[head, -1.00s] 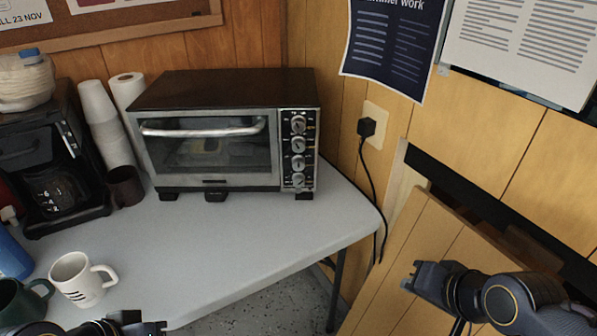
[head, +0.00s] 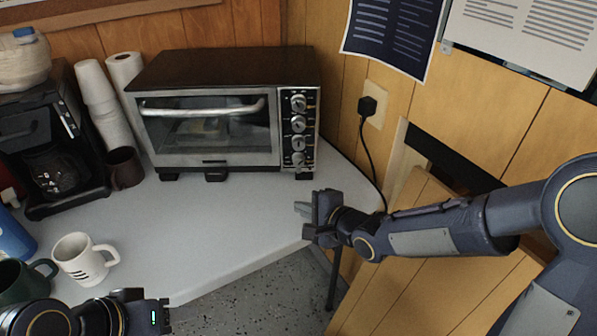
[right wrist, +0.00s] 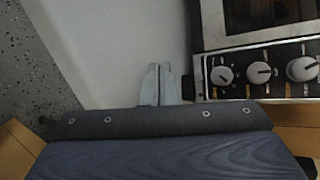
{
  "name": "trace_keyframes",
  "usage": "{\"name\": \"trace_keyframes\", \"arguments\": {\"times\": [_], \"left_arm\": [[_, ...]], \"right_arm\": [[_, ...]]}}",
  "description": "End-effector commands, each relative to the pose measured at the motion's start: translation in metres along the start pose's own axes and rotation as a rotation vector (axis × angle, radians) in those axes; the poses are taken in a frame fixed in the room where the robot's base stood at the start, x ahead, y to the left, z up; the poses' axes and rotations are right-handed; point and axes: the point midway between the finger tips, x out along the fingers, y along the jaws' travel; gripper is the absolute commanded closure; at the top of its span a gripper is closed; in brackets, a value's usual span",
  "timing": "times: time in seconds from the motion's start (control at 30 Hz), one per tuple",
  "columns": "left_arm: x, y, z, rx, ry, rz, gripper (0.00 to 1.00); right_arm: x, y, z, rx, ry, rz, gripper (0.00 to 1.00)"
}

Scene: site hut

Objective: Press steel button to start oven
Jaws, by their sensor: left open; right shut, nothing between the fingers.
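The toaster oven (head: 225,68) stands on the table with its glass door closed; something pale shows inside. Its control panel (head: 310,125) on the right side carries a column of several round silver knobs, the lowest of them the bottom knob (head: 298,159). I cannot tell which of these is the steel button. My right gripper (head: 303,208) is shut and empty, below and in front of the panel, apart from it. In the right wrist view, its closed fingertips (right wrist: 157,72) are left of the bottom knob (right wrist: 222,76). My left gripper (head: 165,315) is open at the table's front edge.
A coffee maker (head: 50,150), stacked cups (head: 97,85), a paper towel roll (head: 126,72) and a dark mug (head: 124,168) stand left of the oven. A white mug (head: 83,257) is nearer. The tabletop (head: 215,225) before the oven is clear. A cord hangs from the outlet (head: 374,107).

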Motion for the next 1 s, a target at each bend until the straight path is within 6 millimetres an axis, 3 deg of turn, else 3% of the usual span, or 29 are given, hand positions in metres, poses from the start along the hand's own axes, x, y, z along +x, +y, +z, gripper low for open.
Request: {"name": "trace_keyframes", "arguments": {"times": [0.37,1.0], "left_arm": [[-0.004,0.002,-0.002,0.0,0.0,0.0,0.52],[-0.032,0.015,-0.016,0.0,0.0,0.0,0.52]], "right_arm": [[0.006,-0.007,-0.005,-0.001,0.003,0.0,1.0],[0.057,-0.044,-0.043,-0.001,0.003,0.002,1.0]]}}
